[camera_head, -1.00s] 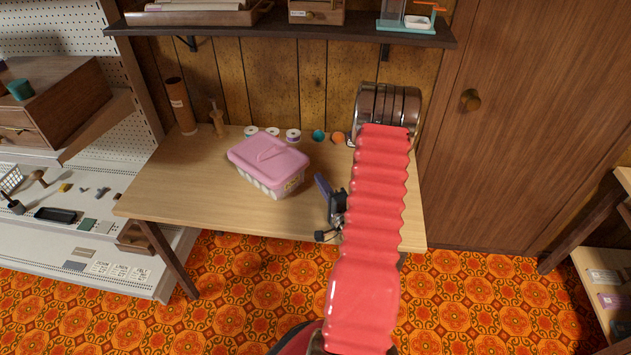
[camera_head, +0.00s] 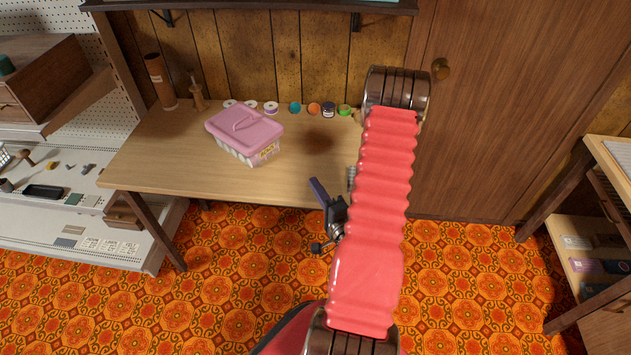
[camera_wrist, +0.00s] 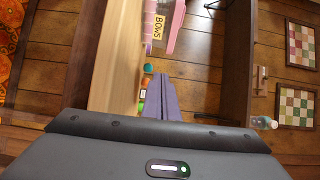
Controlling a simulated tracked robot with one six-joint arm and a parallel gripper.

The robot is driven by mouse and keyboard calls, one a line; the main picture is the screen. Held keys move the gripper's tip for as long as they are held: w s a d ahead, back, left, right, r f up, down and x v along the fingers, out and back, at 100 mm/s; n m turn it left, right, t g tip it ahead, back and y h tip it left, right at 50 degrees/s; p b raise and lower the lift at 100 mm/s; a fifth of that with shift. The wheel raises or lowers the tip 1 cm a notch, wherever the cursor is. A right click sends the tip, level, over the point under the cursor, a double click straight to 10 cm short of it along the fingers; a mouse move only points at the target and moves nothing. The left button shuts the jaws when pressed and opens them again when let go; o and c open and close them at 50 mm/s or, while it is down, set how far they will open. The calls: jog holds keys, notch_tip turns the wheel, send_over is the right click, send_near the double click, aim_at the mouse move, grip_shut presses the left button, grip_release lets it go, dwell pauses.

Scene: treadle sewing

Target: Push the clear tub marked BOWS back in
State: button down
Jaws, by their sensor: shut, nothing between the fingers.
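The clear tub (camera_head: 250,150) with a pink lid stands upright on the wooden table (camera_head: 170,165), left of my gripper, near the front half of the tabletop. Its yellow BOWS label (camera_wrist: 159,27) reads sideways at the top of the wrist view. My gripper (camera_head: 315,184) has its purple fingers closed together and empty. It appears at the table's front edge, right of the tub and apart from it. In the wrist view the fingertips (camera_wrist: 162,76) point toward the tub, with a gap between. My red arm hides part of the table's right end.
Several thread spools (camera_head: 271,108) line the back of the table, beside a brown tube (camera_head: 160,82) and a small wooden figure (camera_head: 197,92). A wooden door (camera_head: 500,110) is behind right. A shelf unit (camera_head: 590,250) stands far right. Patterned floor in front is clear.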

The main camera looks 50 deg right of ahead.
jog(key=shift+v, duration=1.2)
jog(key=shift+d, duration=0.1)
jog(key=w+n, duration=0.1)
jog(key=w, duration=0.1)
jog(key=w+r+n+g+y, duration=0.1)
jog(key=w+n, duration=0.1)
jog(key=w+a+r+n+y, duration=0.1)
jog(key=w+n, duration=0.1)
jog(key=shift+w, duration=0.1)
jog(key=w+a+r+n+g+y, duration=0.1)
jog(key=w+a+r+n+g, duration=0.45)
jog(key=a+r+n, duration=0.5)
jog(key=s+a+r+n+g+y, duration=0.2)
jog(key=s+a+r+n, duration=0.1)
jog(key=s+a+r, duration=0.4)
jog(key=s+a+r+n+g+y, duration=0.2)
jog(key=s+a+r, duration=0.5)
jog(key=s+a, duration=0.5)
jog(key=shift+a+r+n, duration=0.15)
jog(key=shift+a+n, duration=0.6)
jog(key=shift+n, duration=0.1)
